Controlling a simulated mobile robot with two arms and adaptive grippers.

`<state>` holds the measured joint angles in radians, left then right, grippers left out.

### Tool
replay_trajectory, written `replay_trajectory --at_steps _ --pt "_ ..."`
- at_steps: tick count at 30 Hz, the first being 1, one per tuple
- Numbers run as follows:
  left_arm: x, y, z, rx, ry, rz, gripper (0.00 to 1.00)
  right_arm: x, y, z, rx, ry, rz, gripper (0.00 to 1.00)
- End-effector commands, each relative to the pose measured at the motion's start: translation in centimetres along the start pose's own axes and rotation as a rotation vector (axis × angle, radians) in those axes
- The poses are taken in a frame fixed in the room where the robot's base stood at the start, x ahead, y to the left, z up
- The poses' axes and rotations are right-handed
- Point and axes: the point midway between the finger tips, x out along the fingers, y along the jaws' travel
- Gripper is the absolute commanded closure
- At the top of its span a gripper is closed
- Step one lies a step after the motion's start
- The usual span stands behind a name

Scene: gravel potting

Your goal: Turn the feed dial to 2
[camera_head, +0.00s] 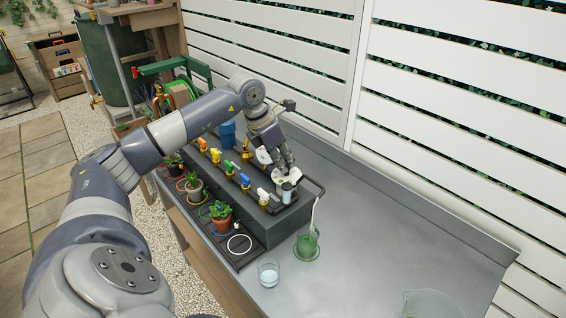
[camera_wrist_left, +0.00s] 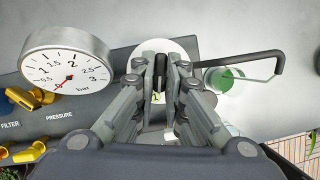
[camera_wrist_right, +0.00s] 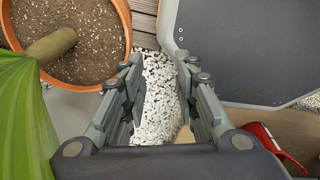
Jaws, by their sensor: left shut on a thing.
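The feed dial (camera_wrist_left: 178,46) is a pale round plate with a dark knob, at the right end of the grey panel. My left gripper (camera_wrist_left: 165,84) is shut on the knob from above; in the head view the gripper (camera_head: 285,166) covers most of the dial. A yellow-green mark like a 1 shows at the plate's near edge. The other numbers and the knob's pointer are hidden by the fingers. My right gripper (camera_wrist_right: 160,95) shows only in its own wrist view, open and empty, above speckled gravel (camera_wrist_right: 158,105).
A pressure gauge (camera_wrist_left: 68,66) stands close left of my left gripper. Coloured valves (camera_head: 229,167) line the panel, with potted plants (camera_head: 221,214) in front. A green-filled beaker (camera_head: 307,244) and a clear glass (camera_head: 268,270) stand nearby. The bench's right side is mostly clear.

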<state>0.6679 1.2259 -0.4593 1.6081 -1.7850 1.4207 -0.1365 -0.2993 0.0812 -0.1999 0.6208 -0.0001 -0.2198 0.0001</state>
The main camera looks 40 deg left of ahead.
Motion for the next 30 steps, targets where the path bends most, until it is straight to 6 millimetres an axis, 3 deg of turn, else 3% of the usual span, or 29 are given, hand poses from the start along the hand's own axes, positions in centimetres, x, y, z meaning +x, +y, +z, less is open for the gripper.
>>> replay_trajectory --at_steps 15,30 --pt "0.0 -0.4 0.2 -0.398 -0.003 0.166 1.0 1.1 0.0 0.2 0.0 -0.002 0.0 0.72" --pt "-0.1 -0.5 0.3 -0.547 -0.004 0.227 1.0 1.3 -0.1 0.2 0.0 -0.002 0.0 0.72"
